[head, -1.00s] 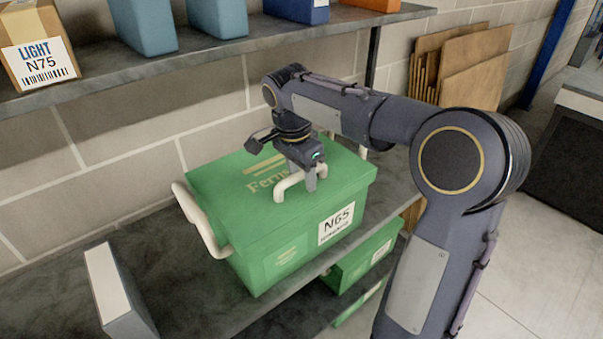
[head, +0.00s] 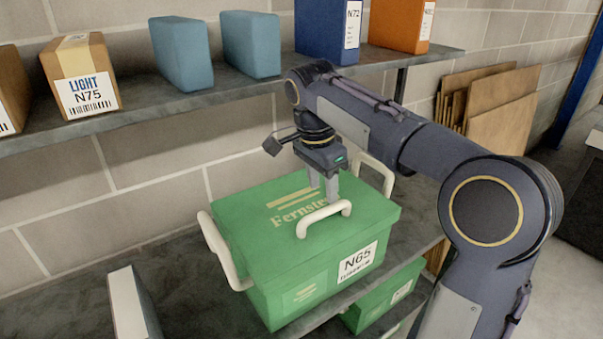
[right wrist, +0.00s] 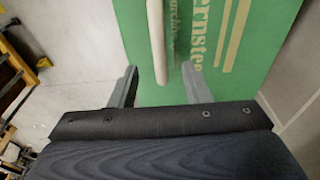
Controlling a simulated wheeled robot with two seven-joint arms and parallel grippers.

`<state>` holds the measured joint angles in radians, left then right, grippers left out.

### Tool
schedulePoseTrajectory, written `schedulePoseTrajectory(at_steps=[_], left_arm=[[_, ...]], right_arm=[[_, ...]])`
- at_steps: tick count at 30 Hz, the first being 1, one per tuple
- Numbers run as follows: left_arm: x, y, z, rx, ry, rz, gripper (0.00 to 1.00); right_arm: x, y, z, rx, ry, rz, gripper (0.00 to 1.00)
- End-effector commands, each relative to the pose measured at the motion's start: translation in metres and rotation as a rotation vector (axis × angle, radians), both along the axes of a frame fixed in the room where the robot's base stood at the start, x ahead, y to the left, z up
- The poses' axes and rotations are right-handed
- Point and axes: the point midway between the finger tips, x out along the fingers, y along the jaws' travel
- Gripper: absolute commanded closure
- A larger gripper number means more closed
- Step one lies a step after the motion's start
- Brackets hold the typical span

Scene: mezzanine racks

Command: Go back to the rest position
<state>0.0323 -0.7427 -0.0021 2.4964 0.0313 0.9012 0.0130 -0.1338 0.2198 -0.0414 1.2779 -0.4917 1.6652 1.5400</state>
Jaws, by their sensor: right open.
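My right gripper (head: 323,188) is just above the lid of a green box labelled N65 (head: 300,275), beside the box's cream lid handle (head: 322,214). In the right wrist view its two fingers (right wrist: 158,86) stand apart, with nothing held. The lid handle (right wrist: 156,40) shows past the fingers there, over the green lid (right wrist: 215,45). The box sits closed on the middle shelf, with cream side handles (head: 222,252). My left gripper is not in view.
The upper shelf (head: 215,98) holds a LIGHT N75 carton (head: 88,75), teal boxes (head: 182,52), a blue N72 box (head: 328,30) and an orange box (head: 398,22). A grey-white item (head: 132,305) stands left of the green box. Boards (head: 500,110) lean at the wall.

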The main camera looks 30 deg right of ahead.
Motion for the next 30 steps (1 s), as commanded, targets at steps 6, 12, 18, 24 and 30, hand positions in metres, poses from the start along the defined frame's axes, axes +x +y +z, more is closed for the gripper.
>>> schedulePoseTrajectory(at_steps=[6, 12, 18, 24, 30], left_arm=[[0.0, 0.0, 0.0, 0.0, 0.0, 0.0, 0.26], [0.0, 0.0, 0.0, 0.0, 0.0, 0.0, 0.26], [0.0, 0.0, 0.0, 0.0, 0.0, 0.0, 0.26], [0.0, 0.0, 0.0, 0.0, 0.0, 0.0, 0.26], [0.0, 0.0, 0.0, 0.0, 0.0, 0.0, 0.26]], right_arm=[[-0.002, 0.0, 0.0, 0.003, -0.002, 0.008, 0.56], [-0.043, 0.006, -0.011, 0.086, -0.052, 0.266, 0.56], [-0.125, 0.043, -0.051, 0.177, -0.235, 0.781, 0.56], [-0.187, 0.087, -0.101, 0.131, -0.433, 1.164, 0.56], [-0.21, 0.108, -0.129, 0.067, -0.524, 1.324, 0.56]])
